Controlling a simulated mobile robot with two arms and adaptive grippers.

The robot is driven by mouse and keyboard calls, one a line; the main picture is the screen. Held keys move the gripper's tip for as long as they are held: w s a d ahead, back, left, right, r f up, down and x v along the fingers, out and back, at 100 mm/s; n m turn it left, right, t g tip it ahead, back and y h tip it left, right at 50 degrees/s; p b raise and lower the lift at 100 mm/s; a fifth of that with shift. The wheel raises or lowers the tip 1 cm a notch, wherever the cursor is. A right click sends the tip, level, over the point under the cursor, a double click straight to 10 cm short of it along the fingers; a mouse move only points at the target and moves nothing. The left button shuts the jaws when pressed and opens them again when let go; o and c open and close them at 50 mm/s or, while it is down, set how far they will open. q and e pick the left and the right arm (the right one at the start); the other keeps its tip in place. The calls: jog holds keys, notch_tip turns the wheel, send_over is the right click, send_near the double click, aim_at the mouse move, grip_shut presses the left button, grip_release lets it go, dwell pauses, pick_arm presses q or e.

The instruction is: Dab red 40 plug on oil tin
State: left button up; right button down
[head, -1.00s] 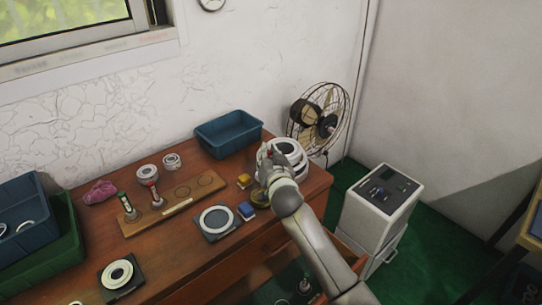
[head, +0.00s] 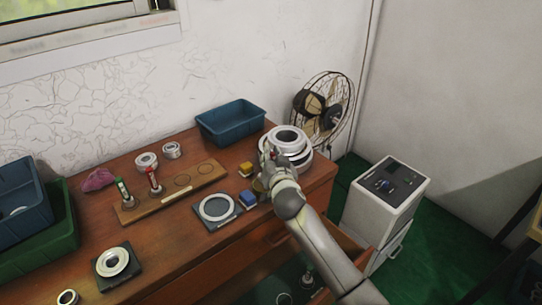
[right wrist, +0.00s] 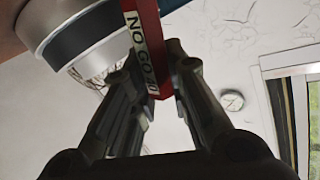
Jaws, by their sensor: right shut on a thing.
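My right gripper (head: 272,165) is shut on the red 40 plug (right wrist: 143,40). In the right wrist view the plug's red handle with a "NO GO 40" label stands between the fingers, and its far end runs out of the frame. A small brownish round thing, likely the oil tin (head: 258,187), sits beside the gripper on the desk, partly hidden by it. I cannot tell whether the plug touches it. My left gripper is not in view.
A stack of silver rings (head: 293,140) stands just behind the gripper. A yellow block (head: 246,169) and a blue block (head: 248,198) are close by. A wooden board (head: 190,188) holds two plugs. A ring lies on a dark pad (head: 232,216). A blue bin (head: 230,122) stands behind.

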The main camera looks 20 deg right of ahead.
jog(key=shift+f+b, duration=0.55)
dwell(0.9)
dwell(0.5)
notch_tip(320, 180, up, 7)
jog(key=p, duration=0.6)
jog(key=shift+r, duration=0.1)
dwell(0.6)
